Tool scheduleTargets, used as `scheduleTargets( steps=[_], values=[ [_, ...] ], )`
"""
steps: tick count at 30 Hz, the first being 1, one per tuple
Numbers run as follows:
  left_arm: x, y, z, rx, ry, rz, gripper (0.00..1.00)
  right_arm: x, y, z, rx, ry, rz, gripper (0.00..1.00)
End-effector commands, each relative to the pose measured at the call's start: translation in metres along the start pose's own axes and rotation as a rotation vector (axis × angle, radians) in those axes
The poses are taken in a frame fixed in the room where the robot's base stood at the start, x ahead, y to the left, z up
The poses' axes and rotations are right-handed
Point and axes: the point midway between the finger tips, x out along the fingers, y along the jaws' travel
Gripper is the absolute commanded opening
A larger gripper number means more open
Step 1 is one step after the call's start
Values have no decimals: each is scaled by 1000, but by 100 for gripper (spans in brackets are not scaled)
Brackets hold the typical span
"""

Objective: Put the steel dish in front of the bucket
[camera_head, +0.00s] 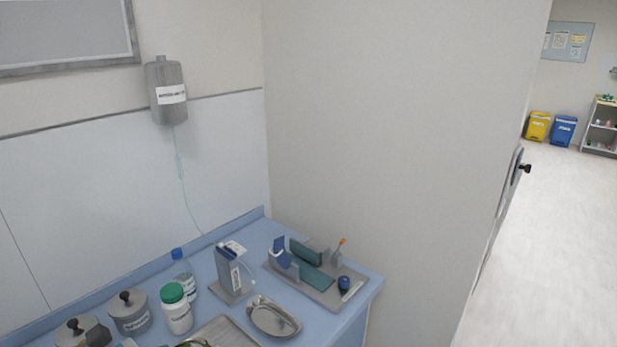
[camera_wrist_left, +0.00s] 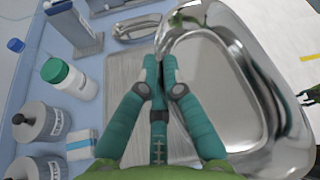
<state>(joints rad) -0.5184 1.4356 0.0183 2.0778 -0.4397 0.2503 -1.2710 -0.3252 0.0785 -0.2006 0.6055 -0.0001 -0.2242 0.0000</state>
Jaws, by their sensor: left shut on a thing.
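In the left wrist view, my left gripper (camera_wrist_left: 160,77) has its teal fingers together on the left rim of a large, shiny steel dish (camera_wrist_left: 213,90). The dish fills the right of that view and looks empty. Its rim overlaps the view of a grey tray (camera_wrist_left: 122,72) on the counter. Whether the dish touches the tray or hangs above it I cannot tell. The held dish cannot be made out in the head view. I cannot identify a bucket for certain in either view.
The blue counter (camera_head: 262,232) carries a smaller metal dish (camera_head: 274,319), a green-lidded bottle (camera_head: 177,312), a blue-capped bottle (camera_head: 184,275), lidded jars (camera_head: 130,314), a grey stand (camera_head: 228,272) and a loaded tray (camera_head: 325,297). Yellow (camera_head: 537,127) and blue (camera_head: 563,131) bins stand far off.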

Motion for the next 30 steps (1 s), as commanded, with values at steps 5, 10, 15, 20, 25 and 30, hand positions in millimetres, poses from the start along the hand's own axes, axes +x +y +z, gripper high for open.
scheduleTargets(
  steps=[5,10,15,20,25,30],
  values=[
    [7,-34,5,43,28,-96,0,15,3,-17,0,29,4,40],
    [10,-60,8,79,50,-177,0,27,6,-37,0,63,8,40],
    [13,-85,2,111,69,-258,0,42,8,-45,1,75,11,40],
    [17,-97,-9,124,81,-301,0,54,6,-32,1,55,8,40],
    [24,-100,-24,124,85,-309,0,67,3,-12,1,22,5,40],
    [32,-93,-41,108,77,-278,0,80,4,-14,1,27,6,40]
  ],
)
